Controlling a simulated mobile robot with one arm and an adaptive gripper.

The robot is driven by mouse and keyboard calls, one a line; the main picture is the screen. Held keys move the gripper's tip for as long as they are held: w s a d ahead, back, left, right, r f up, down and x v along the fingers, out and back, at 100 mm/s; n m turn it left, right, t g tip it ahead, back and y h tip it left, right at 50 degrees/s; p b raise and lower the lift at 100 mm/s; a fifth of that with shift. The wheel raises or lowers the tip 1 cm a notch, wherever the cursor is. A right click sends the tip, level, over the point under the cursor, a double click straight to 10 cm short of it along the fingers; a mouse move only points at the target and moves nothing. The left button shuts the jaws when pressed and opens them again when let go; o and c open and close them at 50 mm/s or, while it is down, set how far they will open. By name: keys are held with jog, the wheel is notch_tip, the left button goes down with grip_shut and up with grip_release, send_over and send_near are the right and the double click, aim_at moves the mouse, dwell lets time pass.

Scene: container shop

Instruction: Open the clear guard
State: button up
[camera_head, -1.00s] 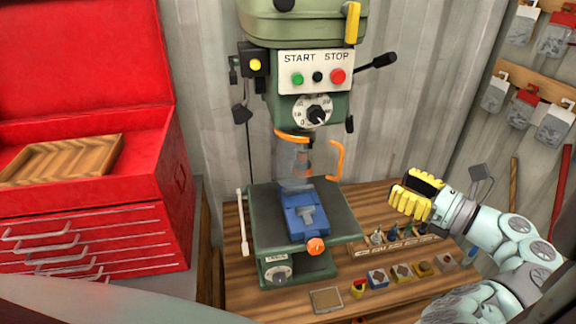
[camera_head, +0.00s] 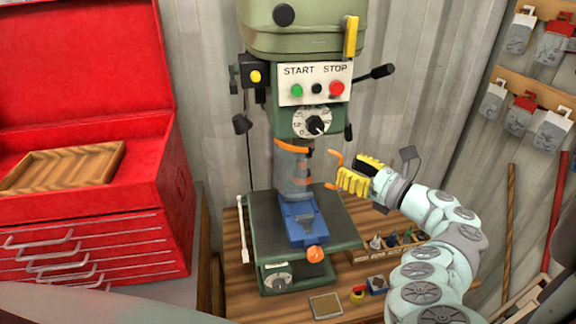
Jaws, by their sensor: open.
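The clear guard (camera_head: 291,173) is a see-through shield under the head of the green drill press (camera_head: 300,35). An orange band runs along its top, and an orange handle (camera_head: 333,168) sticks out on its right side. The guard hangs around the spindle, above the blue vise (camera_head: 302,221), and looks closed. My gripper (camera_head: 357,175) has yellow fingers and is open and empty. It is just right of the orange handle, with its fingers pointing left. Whether a fingertip touches the handle cannot be told.
A panel with start and stop buttons (camera_head: 315,86) is above the guard, with a black lever (camera_head: 376,73) to its right. A red toolbox (camera_head: 95,200) fills the left. Small bits and blocks (camera_head: 392,240) stand on the wooden bench at right.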

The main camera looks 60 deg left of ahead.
aim_at(340, 164)
jog(key=shift+s+a+p, duration=0.2)
jog(key=shift+s+a, duration=0.05)
jog(key=shift+a, duration=0.55)
jog(key=shift+s+a+p, duration=0.2)
jog(key=shift+a, duration=0.6)
jog(key=shift+o, duration=0.2)
jog(key=shift+w, duration=0.1)
grip_shut()
